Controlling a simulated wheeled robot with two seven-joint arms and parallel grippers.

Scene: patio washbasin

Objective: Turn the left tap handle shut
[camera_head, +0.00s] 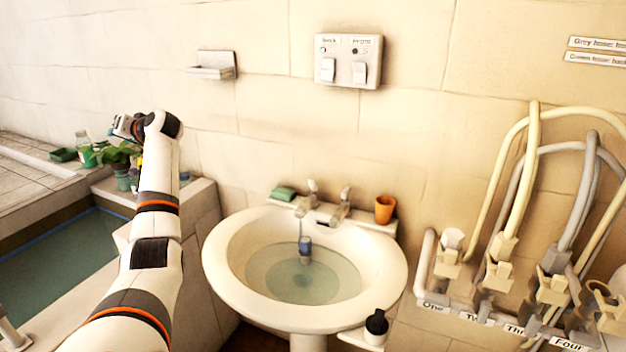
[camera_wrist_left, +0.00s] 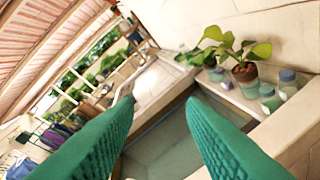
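The washbasin (camera_head: 226,262) stands against the tiled wall and holds greenish water. Two taps sit side by side at its back edge. The left tap handle (camera_head: 312,187) stands upright over its spout, and a thin stream seems to fall from this tap towards a small blue cup (camera_head: 305,246) in the basin. The right tap (camera_head: 344,196) is beside it. My left gripper (camera_head: 122,127) is raised far to the left of the taps, near the wall. The left wrist view shows its two green fingers (camera_wrist_left: 160,102) wide apart with nothing between them. My right gripper is not in view.
A green soap or sponge (camera_head: 284,193) and an orange cup (camera_head: 385,209) flank the taps. A black-topped bottle (camera_head: 376,324) stands at the front right. A potted plant (camera_wrist_left: 243,72) and jars are near my left gripper. Hoses (camera_head: 525,160) rise at the right.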

